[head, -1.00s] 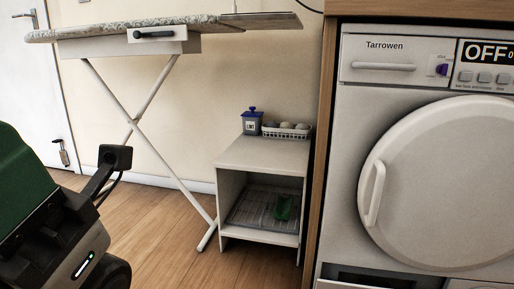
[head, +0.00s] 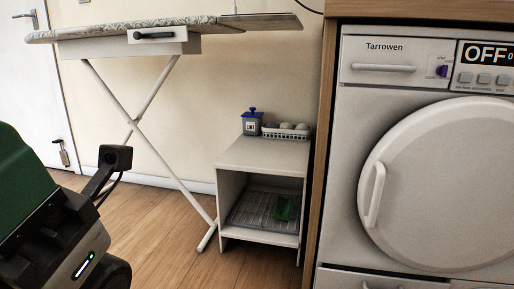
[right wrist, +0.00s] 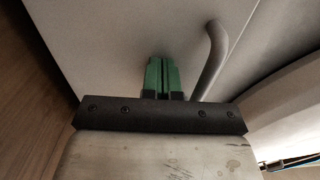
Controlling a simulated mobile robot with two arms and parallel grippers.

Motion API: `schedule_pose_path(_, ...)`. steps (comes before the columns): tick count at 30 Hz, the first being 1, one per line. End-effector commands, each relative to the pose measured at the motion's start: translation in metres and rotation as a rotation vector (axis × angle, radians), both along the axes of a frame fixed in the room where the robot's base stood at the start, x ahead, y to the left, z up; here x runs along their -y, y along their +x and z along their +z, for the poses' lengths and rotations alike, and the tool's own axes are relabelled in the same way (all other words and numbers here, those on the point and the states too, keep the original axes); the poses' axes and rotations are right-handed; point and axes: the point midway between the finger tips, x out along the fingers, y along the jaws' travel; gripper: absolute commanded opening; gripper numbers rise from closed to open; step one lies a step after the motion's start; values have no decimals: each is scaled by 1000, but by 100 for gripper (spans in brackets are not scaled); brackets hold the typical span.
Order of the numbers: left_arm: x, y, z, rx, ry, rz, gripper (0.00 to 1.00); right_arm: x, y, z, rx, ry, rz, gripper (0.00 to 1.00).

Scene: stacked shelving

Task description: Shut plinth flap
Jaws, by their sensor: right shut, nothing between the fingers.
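The plinth flap (head: 375,281) is the pale panel at the bottom of the white Tarrowen machine (head: 350,150) in the head view. A curved grey bar (right wrist: 213,60) is just right of the fingers. My left arm shows at left, its fingers out of view.
A white cabinet (head: 262,152) with an open shelf stands left of the machine, holding a blue-lidded box (head: 250,125) and a basket (head: 286,133). An ironing board (head: 165,25) stands on crossed legs further left. Wooden floor (head: 165,235) is clear between.

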Motion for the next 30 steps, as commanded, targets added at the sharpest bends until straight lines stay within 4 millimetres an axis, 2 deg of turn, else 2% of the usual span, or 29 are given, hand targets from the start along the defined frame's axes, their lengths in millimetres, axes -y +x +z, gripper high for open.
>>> schedule_pose_path(3, 0, 0, -1, 0, 0, 0, 48, 2, 6, 1, 0, 0, -1, 0)
schedule_pose_path(8, 0, 0, 5, -1, 0, 0, 48, 0, -1, 3, -1, -1, 0, 0)
schedule_pose_path(30, 0, 0, 40, 0, 0, 0, 48, -17, -70, 2, -1, 0, 0, 0)
